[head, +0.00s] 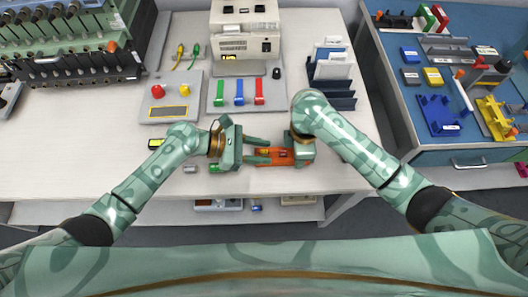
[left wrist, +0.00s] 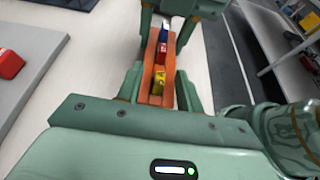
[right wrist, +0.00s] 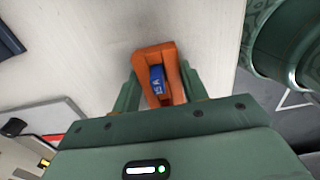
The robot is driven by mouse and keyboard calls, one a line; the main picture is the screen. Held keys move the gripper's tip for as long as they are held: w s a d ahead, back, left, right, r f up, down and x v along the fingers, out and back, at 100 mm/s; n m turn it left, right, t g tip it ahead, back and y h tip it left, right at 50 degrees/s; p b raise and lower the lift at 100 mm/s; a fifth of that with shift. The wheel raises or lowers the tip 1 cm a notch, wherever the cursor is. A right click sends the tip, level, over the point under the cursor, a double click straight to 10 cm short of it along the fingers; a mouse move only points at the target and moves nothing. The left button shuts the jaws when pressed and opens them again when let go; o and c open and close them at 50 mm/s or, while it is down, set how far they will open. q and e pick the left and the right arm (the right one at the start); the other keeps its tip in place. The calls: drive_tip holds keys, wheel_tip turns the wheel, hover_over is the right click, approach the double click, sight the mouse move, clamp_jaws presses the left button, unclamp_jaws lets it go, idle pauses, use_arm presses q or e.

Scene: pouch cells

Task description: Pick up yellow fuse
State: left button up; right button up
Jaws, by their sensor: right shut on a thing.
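An orange fuse holder (head: 274,160) is near the table's front edge, between my two grippers. In the left wrist view, the yellow fuse (left wrist: 158,82) sits in the near end of the holder (left wrist: 151,62). A red fuse (left wrist: 162,48) and a blue fuse (left wrist: 165,30) sit beyond it. My left gripper (head: 266,151) is open, with its fingers on either side of the holder's yellow-fuse end and apart from the fuse. My right gripper (right wrist: 157,84) is shut on the holder's other end, at the blue fuse (right wrist: 157,80). My right fingertips are mostly hidden in the head view.
A panel with red and yellow buttons (head: 170,108) and a grey board with green, blue and red pieces (head: 220,98) lie behind the grippers. A dark rack (head: 331,92) stands at right rear. Clear tabletop is at left.

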use_arm(q)
drive_tip(key=shift+c, duration=0.3)
clamp_jaws()
use_arm(e)
drive_tip(key=o, duration=1.1)
use_arm(q)
wheel_tip(320, 180, up, 10)
use_arm(e)
wheel_tip(320, 180, up, 12)
